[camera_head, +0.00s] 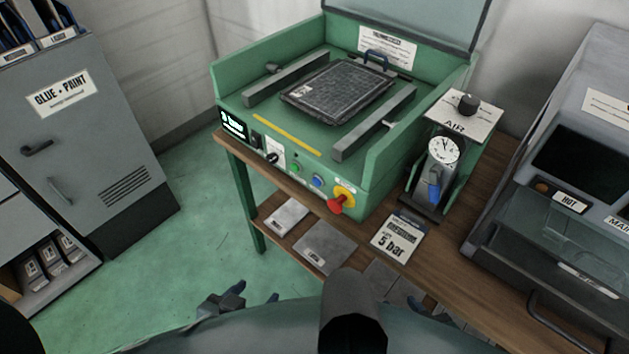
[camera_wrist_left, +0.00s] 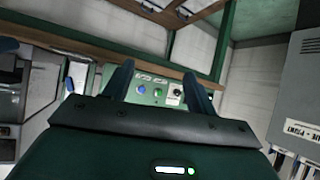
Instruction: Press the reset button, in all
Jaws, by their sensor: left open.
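The green press machine (camera_head: 228,92) stands on a wooden-topped table. Its front panel carries a black knob (camera_head: 272,158), a green button (camera_head: 295,168), a blue button (camera_head: 317,181) and a red mushroom knob (camera_head: 338,205) on yellow. Their small labels are unreadable, so I cannot tell which is reset. My left gripper (camera_head: 256,293) is low in front of the table, apart from the panel, open and empty. In the left wrist view the blue button (camera_wrist_left: 141,88) and green button (camera_wrist_left: 158,92) show between its fingers. My right gripper (camera_head: 428,309) is mostly hidden at the bottom.
An air gauge unit (camera_head: 444,150) stands right of the panel, above a "5 bar" card (camera_head: 397,237). A grey cabinet (camera_head: 90,130) is at left. Green floor (camera_head: 200,250) is free between cabinet and table.

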